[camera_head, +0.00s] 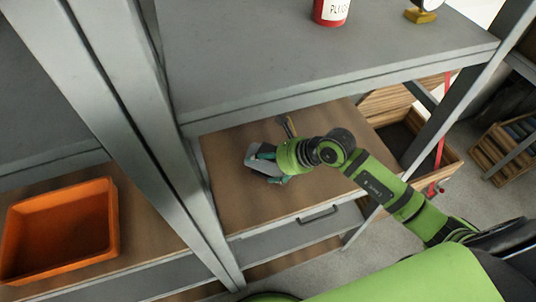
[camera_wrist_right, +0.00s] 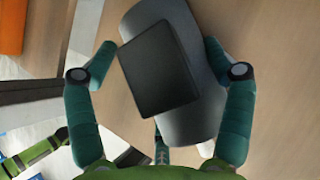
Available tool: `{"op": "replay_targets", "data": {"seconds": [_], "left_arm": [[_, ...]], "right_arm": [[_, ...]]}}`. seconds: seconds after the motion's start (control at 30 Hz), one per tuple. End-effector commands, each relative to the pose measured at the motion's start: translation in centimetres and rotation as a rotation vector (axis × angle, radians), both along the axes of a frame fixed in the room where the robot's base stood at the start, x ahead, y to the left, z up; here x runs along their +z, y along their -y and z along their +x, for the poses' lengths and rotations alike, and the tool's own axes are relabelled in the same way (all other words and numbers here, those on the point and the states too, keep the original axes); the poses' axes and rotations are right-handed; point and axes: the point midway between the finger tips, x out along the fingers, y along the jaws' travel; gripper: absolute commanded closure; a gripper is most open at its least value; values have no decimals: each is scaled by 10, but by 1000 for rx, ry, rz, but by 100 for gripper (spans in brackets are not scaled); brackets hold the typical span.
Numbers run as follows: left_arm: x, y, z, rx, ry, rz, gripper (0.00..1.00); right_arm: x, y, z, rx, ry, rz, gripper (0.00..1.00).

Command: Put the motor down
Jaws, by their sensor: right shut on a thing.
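The motor (camera_head: 254,159) is a grey rounded body with a black box on it. In the head view it is at the wooden lower shelf (camera_head: 230,205), under the grey upper shelf, partly covered by my right gripper (camera_head: 272,168). In the right wrist view the motor (camera_wrist_right: 160,68) lies between the teal fingers of the right gripper (camera_wrist_right: 160,72), which is shut on it. I cannot tell whether the motor touches the wood. My left gripper is not in view.
A small tool (camera_head: 290,126) lies behind my right gripper. An orange bin (camera_head: 60,232) stands at the left, beyond a grey post (camera_head: 150,130). A red can (camera_head: 331,10) is on the upper shelf (camera_head: 300,60). Bare wood lies in front of the motor, above a drawer (camera_head: 290,236).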

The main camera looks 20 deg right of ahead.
Motion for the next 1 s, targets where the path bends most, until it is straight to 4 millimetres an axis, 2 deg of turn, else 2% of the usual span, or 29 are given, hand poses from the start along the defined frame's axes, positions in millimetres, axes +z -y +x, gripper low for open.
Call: {"op": "replay_targets", "data": {"seconds": [0.03, 0.23, 0.27, 0.3, 0.77, 1.0], "left_arm": [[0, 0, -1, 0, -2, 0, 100], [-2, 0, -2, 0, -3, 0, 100], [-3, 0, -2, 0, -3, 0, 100], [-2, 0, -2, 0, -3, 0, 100], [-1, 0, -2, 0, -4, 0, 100], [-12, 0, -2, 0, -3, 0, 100]], "right_arm": [[5, -1, 3, 0, 14, 6, 77], [3, -1, 3, 0, 13, 6, 77], [-2, 0, 0, 0, 1, 1, 14], [-1, 0, 0, 0, 1, 1, 0], [2, 2, -1, -1, 1, 0, 0], [29, 25, -21, -1, 3, -4, 0]]}}
